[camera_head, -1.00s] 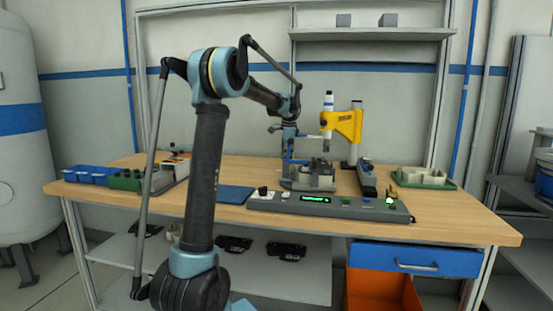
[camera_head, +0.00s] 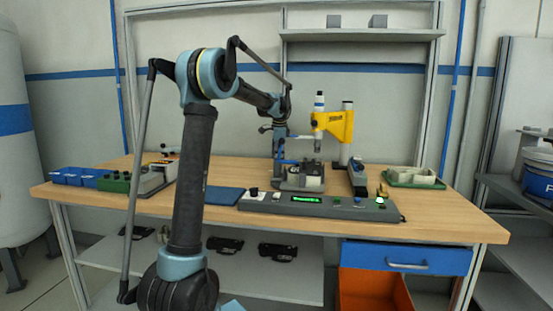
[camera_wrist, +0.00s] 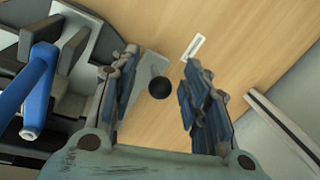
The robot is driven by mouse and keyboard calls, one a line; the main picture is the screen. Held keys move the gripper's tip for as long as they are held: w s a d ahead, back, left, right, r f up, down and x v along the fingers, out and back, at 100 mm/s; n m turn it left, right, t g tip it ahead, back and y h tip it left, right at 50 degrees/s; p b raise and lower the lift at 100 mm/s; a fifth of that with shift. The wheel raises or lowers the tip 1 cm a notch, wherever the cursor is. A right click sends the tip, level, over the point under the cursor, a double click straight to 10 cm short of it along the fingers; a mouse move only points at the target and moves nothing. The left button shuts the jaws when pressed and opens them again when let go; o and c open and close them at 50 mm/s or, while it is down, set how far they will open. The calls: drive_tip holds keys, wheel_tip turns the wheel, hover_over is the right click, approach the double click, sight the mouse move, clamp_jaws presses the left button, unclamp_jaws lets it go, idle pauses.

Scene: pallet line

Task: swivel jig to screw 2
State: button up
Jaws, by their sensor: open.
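The grey jig (camera_head: 303,180) sits on the bench below the yellow screwdriver stand (camera_head: 336,124). In the wrist view, part of the jig (camera_wrist: 88,62) shows at the left with a blue clamp handle (camera_wrist: 38,92). A round black knob (camera_wrist: 159,88) lies between my gripper's fingers, by a flat grey bar. My gripper (camera_wrist: 160,92) is open, with clear gaps on both sides of the knob. In the head view, my gripper is at the jig's left side, partly hidden by the arm, and its fingertips are too small to tell.
A control box (camera_head: 318,205) with a lit green display stands in front of the jig. A blue mat (camera_head: 224,196) lies left of it. A green tray (camera_head: 415,179) is at the right.

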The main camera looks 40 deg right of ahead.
wheel_tip(320, 180, up, 12)
drive_tip(key=s+a, duration=0.1)
drive_tip(key=shift+s+a+f, duration=0.15)
drive_tip(key=shift+s, duration=0.2)
idle(0.5)
